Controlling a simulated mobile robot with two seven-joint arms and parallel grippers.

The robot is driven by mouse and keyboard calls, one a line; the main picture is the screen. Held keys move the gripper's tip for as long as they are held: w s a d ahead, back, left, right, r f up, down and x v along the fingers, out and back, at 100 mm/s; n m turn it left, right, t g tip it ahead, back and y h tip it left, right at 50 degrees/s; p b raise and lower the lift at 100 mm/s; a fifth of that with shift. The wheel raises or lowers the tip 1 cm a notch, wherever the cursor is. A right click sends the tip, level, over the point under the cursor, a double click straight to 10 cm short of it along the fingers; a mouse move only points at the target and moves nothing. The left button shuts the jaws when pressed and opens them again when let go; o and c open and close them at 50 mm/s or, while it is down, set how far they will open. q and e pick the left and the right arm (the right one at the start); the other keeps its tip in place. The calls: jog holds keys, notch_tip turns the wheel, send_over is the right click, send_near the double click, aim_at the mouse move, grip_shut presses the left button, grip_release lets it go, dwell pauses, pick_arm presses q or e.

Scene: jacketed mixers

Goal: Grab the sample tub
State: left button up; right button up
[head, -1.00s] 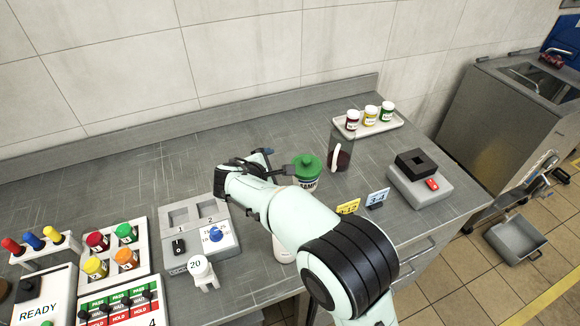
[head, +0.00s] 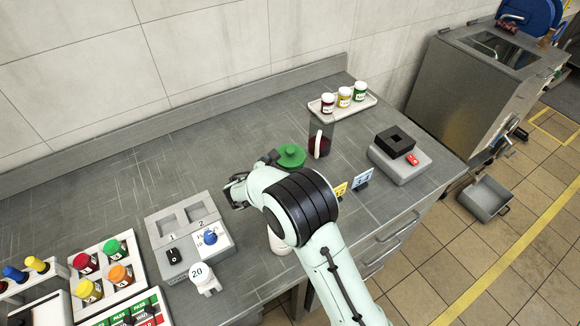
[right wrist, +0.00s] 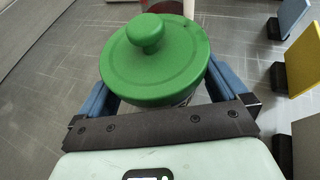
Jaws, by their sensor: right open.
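The sample tub (head: 291,155) has a round green lid with a knob and stands on the grey bench. My arm hides its lower part in the head view. In the right wrist view the tub (right wrist: 155,62) fills the upper middle, its lid seen from above. My right gripper (right wrist: 156,90) is open, with one blue finger on each side of the tub. I cannot tell whether the fingers touch it. In the head view my right arm covers most of that gripper. My left gripper is not in view.
A jug (head: 319,140) with dark red contents stands just behind the tub. A yellow card (head: 340,190) and a blue card (head: 363,179) stand to its right. A tray (head: 368,101) with three small jars is at the back. Bench left of the tub is clear.

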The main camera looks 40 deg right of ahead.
jog(key=c, duration=0.9)
jog(key=shift+r, duration=0.1)
